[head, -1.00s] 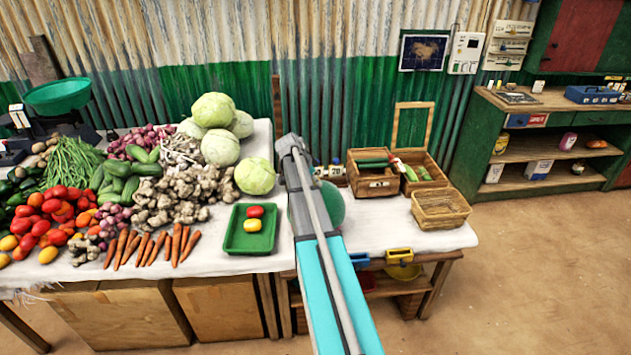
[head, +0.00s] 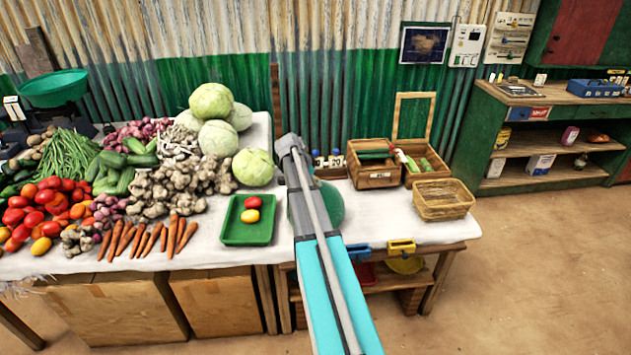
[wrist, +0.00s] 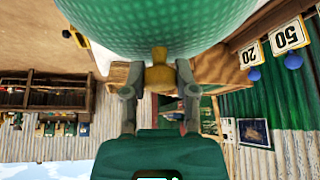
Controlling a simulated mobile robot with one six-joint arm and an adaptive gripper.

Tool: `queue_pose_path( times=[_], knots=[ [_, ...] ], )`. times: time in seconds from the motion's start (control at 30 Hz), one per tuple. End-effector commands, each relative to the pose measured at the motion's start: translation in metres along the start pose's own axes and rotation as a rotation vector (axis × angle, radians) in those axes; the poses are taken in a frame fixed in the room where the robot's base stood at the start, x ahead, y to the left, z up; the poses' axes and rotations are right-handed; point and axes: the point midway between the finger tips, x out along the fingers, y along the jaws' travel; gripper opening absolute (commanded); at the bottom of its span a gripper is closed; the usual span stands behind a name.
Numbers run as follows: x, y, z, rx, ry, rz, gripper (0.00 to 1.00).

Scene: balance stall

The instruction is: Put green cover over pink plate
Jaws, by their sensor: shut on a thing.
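The green cover (wrist: 150,25) is a woven-looking dome with a brass-coloured knob (wrist: 158,75). It fills the top of the wrist view. My gripper (wrist: 158,68) is shut on the knob, with a finger on each side. In the head view the green cover (head: 331,205) shows partly behind my arm, over the white-clothed table; my gripper is hidden there. I cannot tell whether the cover touches the cloth. I see no pink plate in either view; it may be hidden behind the arm or cover.
A green tray (head: 230,236) with a red and a yellow tomato lies left of my arm. Vegetables and cabbages (head: 211,102) crowd the table's left. Wooden boxes (head: 375,177) and a wicker basket (head: 444,204) stand to the right. Some cloth (head: 385,212) before the boxes is clear.

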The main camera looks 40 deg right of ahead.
Motion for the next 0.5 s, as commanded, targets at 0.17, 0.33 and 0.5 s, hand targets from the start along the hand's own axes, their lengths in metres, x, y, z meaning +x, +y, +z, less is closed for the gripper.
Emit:
queue_pose_path(
  times=[0.17,0.33,0.5],
  knots=[
    [0.01,0.0,0.006,0.0,0.0,0.0,0.0],
    [0.017,0.0,0.01,-0.001,0.0,0.0,0.0],
    [0.024,0.0,0.015,-0.001,0.0,0.0,0.0]
  ],
)
